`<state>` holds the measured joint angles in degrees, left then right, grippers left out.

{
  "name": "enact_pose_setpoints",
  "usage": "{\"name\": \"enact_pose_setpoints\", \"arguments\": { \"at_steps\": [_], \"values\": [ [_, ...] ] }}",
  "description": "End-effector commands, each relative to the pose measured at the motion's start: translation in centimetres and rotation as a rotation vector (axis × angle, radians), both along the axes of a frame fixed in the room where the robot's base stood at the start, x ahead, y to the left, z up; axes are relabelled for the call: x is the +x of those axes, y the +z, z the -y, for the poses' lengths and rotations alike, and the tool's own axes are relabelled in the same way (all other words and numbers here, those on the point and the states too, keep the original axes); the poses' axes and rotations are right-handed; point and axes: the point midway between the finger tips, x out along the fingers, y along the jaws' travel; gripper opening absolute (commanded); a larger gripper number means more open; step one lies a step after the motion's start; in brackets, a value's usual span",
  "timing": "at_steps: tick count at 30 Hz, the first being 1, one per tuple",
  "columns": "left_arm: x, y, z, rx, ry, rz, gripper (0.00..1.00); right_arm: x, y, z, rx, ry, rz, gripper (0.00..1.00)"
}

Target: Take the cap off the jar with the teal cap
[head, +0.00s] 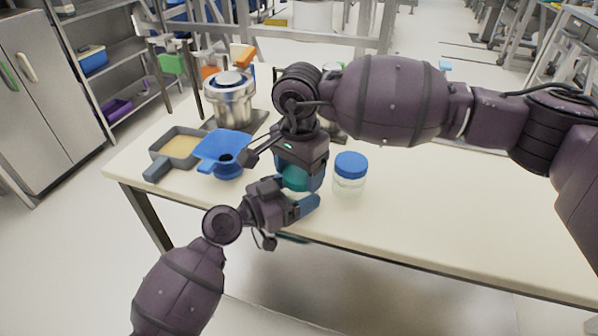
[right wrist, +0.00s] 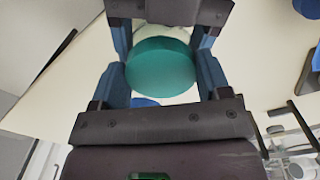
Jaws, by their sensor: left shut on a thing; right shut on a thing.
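The teal cap (head: 296,179) is on the jar at the front of the table; it also shows from above in the right wrist view (right wrist: 160,66). My right gripper (head: 302,176) comes down from above and is shut on the cap, one blue finger on each side. My left gripper (head: 299,204) reaches in from the lower left and is shut on the jar below the cap. The jar's body is mostly hidden by the fingers; a pale edge of the jar (right wrist: 162,32) shows beyond the cap in the right wrist view. Whether the cap has loosened cannot be told.
A clear jar with a blue cap (head: 350,172) stands close on the right. A blue scoop-like pan (head: 222,150), a grey pan with tan contents (head: 180,147) and a steel pot (head: 230,100) stand on the left. The table (head: 450,215) is clear on the right.

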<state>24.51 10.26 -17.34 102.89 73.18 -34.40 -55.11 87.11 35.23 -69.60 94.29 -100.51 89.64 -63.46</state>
Motion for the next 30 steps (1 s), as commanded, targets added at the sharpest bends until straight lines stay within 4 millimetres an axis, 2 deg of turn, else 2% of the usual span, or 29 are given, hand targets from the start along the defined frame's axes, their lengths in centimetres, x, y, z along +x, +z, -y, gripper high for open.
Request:
{"name": "enact_pose_setpoints", "arguments": {
  "at_steps": [30],
  "values": [
    [0.0, 0.0, 0.0, 0.000, 0.000, 0.000, 0.32, 0.0, 2.2, 0.0, 0.001, 0.000, 0.002, 0.42]
  ]
}}
